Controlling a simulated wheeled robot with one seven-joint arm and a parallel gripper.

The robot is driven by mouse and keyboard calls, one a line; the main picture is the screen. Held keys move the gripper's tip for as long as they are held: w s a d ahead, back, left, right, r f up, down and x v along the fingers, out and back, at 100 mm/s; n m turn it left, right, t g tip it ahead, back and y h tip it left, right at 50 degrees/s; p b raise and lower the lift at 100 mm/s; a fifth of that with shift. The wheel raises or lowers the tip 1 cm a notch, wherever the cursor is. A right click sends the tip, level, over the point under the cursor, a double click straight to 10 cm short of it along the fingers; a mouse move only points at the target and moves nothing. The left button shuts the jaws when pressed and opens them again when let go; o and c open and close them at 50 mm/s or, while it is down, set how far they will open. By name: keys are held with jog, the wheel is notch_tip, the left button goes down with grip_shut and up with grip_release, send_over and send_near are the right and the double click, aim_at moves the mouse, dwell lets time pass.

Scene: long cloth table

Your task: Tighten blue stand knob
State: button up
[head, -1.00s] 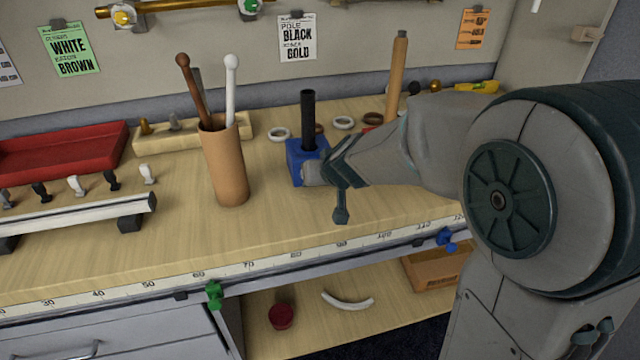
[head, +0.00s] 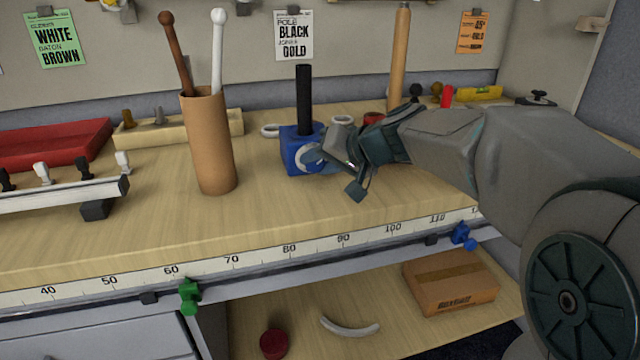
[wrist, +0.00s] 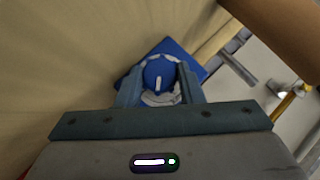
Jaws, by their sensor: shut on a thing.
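The blue stand (head: 290,158) is a block on the wooden table with a black pole (head: 304,98) standing upright in it. Its knob faces the front right, and my gripper (head: 318,158) is at it. In the wrist view the round blue knob (wrist: 158,75), with a white line on its face and a pale ring around it, sits between the two fingers of my gripper (wrist: 159,92). The fingers are shut on the knob's sides. Part of the blue stand (wrist: 188,55) shows behind the knob. In the head view the fingers and wrist partly hide the knob.
A brown cup (head: 208,140) with a brown and a white baton stands left of the stand. A tan pole (head: 398,60) stands behind my arm. Pale rings lie near the stand. A ruler strip (head: 260,255) runs along the front edge.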

jog(key=shift+d+f+m+y+b, duration=0.15)
jog(key=shift+m+y+b, duration=0.3)
jog(key=shift+b, duration=0.8)
jog(key=shift+f+m+y+b, duration=0.25)
jog(key=shift+y+b, duration=0.4)
jog(key=shift+b, duration=0.6)
jog(key=shift+r, duration=0.1)
jog(key=shift+r+b, duration=0.15)
jog(key=shift+b, duration=0.15)
jog(key=o, duration=1)
jog(key=shift+p, duration=0.3)
